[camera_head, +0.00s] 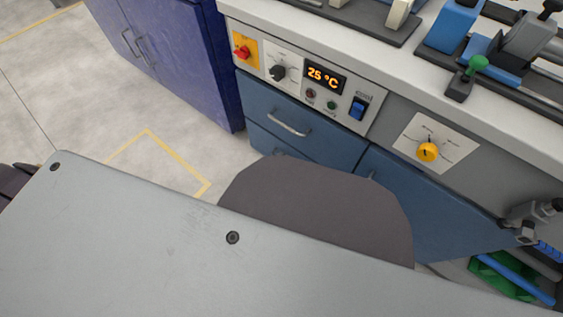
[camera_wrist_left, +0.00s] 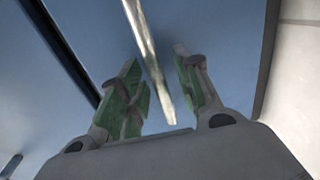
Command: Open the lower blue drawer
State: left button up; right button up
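The lower blue drawer (camera_head: 262,140) shows only as a strip in the head view, and a grey part of my body covers the rest. It looks shut. In the left wrist view, my left gripper (camera_wrist_left: 157,58) has its green-padded fingers apart, one on each side of a metal bar handle (camera_wrist_left: 148,60) on a blue front (camera_wrist_left: 225,50). Gaps show between the bar and the fingers. Which drawer this handle belongs to cannot be told for sure. My left gripper's fingers are hidden in the head view. I cannot make out my right gripper.
The upper blue drawer (camera_head: 310,133) with its bar handle (camera_head: 288,124) is shut, below a control panel (camera_head: 325,80). A blue cabinet door (camera_head: 430,205) is to the right. A dark blue cabinet (camera_head: 185,50) stands at the left, with open floor (camera_head: 100,105) in front.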

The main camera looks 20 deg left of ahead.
pick_arm(q)
jog(key=shift+w, duration=0.15)
pick_arm(e)
jog(key=shift+w, duration=0.15)
pick_arm(q)
jog(key=shift+c, duration=0.6)
grip_shut()
pick_arm(e)
jog(key=shift+w+r, duration=0.1)
jog(key=shift+r, duration=0.15)
jog(key=shift+f, duration=0.1)
